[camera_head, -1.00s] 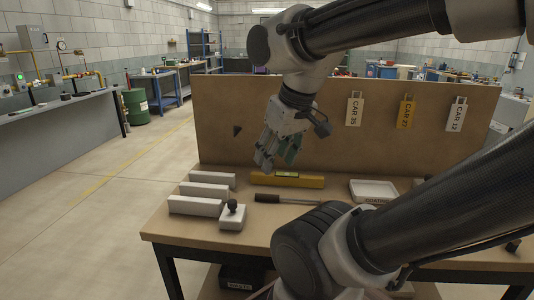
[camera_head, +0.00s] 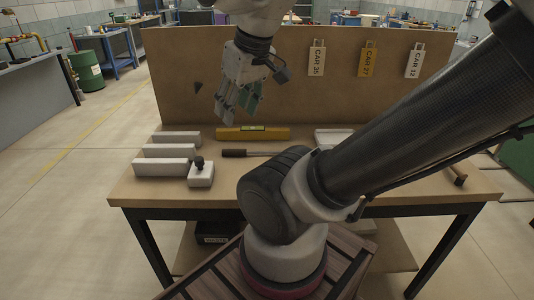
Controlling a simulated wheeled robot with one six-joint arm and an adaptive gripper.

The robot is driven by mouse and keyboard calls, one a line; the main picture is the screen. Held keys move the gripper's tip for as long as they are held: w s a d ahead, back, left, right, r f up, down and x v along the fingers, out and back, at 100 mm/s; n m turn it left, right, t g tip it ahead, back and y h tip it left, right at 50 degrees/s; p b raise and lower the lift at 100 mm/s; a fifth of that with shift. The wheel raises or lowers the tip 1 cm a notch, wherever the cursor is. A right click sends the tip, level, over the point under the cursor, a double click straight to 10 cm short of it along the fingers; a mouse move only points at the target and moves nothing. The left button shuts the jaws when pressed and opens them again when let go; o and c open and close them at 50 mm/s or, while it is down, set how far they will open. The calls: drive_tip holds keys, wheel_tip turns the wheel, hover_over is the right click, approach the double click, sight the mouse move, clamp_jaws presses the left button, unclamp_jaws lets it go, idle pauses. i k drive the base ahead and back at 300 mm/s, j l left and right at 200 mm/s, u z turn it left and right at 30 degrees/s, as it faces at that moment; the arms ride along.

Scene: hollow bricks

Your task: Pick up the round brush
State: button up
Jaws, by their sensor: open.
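My gripper (camera_head: 236,112) is open and empty, pointing down above the back of the bench, in front of the upright board. I cannot clearly make out a round brush. A tool with a dark handle (camera_head: 234,153) and a thin shaft lies on the bench below and in front of my gripper; my arm hides its right end. A white block with a black knob (camera_head: 201,174) stands at the front left; I cannot tell what it is. My arm also hides part of the bench to the right.
A yellow spirit level (camera_head: 224,134) lies near the board (camera_head: 190,60). Three pale hollow bricks (camera_head: 165,168) lie at left. A white tray (camera_head: 330,136) is partly behind my arm. Tags (camera_head: 317,58) hang on the board. A wooden-handled tool (camera_head: 454,174) lies at right. The bench's front left (camera_head: 135,192) is bare.

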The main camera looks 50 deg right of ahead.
sight(225, 152)
drive_tip(key=u, duration=3.65)
drive_tip(key=z, duration=4.75)
drive_tip(key=i+j+z, duration=0.2)
drive_tip(key=j, duration=0.2)
drive_tip(key=j+z, duration=0.2)
drive_tip(key=j, duration=0.2)
